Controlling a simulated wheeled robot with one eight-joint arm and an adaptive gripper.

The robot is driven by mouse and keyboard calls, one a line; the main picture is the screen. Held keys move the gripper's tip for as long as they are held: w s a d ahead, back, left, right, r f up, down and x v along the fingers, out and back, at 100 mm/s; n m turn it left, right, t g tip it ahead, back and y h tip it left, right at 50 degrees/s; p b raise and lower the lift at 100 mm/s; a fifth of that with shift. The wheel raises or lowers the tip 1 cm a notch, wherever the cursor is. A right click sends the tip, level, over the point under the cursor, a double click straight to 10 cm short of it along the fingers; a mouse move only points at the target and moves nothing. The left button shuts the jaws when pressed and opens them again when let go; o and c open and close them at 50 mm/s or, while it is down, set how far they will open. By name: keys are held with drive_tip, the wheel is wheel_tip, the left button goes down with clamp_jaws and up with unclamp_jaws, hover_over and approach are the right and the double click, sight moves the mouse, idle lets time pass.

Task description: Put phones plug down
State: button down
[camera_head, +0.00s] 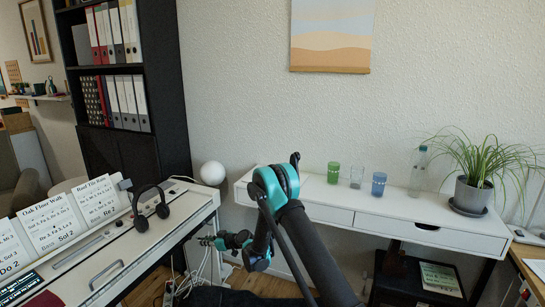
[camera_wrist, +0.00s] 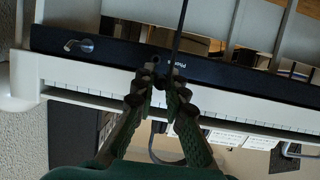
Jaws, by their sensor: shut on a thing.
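My gripper (camera_head: 207,241) is low beside the right end of the white digital piano (camera_head: 182,213). In the wrist view my gripper (camera_wrist: 163,82) has its two fingers close together, at the dark panel (camera_wrist: 120,52) on the piano, beside a small round socket and white lettering that seems to begin "Pho". The phones plug is hidden between the fingertips, and I cannot tell whether its tip touches the socket. A thin dark cable (camera_wrist: 181,28) runs up past the fingertips. Black headphones (camera_head: 151,203) lie on the piano top.
A short silver piece (camera_wrist: 78,46) sits at the panel's left. A white desk (camera_head: 335,206) to the right holds glasses (camera_head: 356,176), a bottle (camera_head: 418,172) and a potted plant (camera_head: 473,194). White cables (camera_head: 190,283) hang near the piano. A white globe (camera_head: 212,173) stands behind.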

drive_tip(key=w+d+r+m+t+h, duration=0.1)
drive_tip(key=d+r+m+t, duration=0.1)
drive_tip(key=d+r, duration=0.5)
drive_tip(key=w+d+r+m+t+h, duration=0.1)
drive_tip(key=d+r, duration=0.2)
drive_tip(key=d, duration=0.9)
drive_tip(key=w+d+r+m+t+h, duration=0.2)
drive_tip(key=d+r, duration=0.3)
drive_tip(key=d, duration=0.4)
drive_tip(key=s+d+r+m+t+h, duration=0.1)
drive_tip(key=s+d+r, duration=0.3)
drive_tip(key=d, duration=0.7)
drive_tip(key=s+d+r+m+t+h, duration=0.1)
drive_tip(key=s+d+r+m+h, duration=0.2)
drive_tip(key=d, duration=0.8)
drive_tip(key=s+r, duration=0.2)
drive_tip(key=s, duration=0.1)
drive_tip(key=shift+h, duration=0.3)
drive_tip(key=shift+s, duration=0.1)
